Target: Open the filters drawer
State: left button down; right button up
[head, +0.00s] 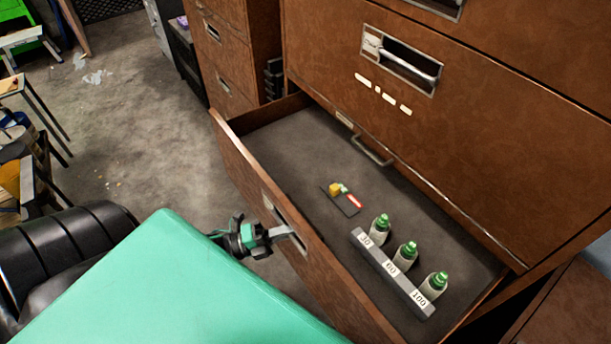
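A brown wooden drawer (233,155) stands pulled well out of the cabinet at the centre of the head view. Its grey floor and contents show from above. Its front has a framed recessed handle (291,237). My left gripper (284,232) is at this handle, with its fingertips against or around it. The fingers are small and partly hidden, so I cannot tell if they are shut on the handle. In the drawer, a grey rack labelled 30, 60 and 100 (392,270) stands beside three green-capped bottles (405,256). My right gripper is not in view.
A small dark tray (342,201) with a yellow piece lies in the drawer. A closed drawer with a metal handle (403,60) is above. Another brown cabinet (222,50) stands behind. Stools and cans are at the left. The concrete floor (130,130) between is mostly clear.

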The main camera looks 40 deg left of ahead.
pick_arm(q)
jog(key=shift+s+a+f+p, duration=0.15)
jog(key=shift+s+a, duration=0.15)
jog(key=shift+s, duration=0.5)
jog(key=shift+s+a+r+p, duration=0.15)
jog(key=shift+s+a, duration=0.1)
jog(key=shift+s, duration=0.55)
jog(key=shift+s+a+f+p, duration=0.15)
jog(key=shift+s+a, duration=0.15)
jog(key=shift+s, duration=0.5)
jog(key=c, duration=1.8)
grip_release()
jog(key=shift+b+v, duration=1.9)
jog(key=shift+v, duration=5)
jog(key=shift+f, duration=0.1)
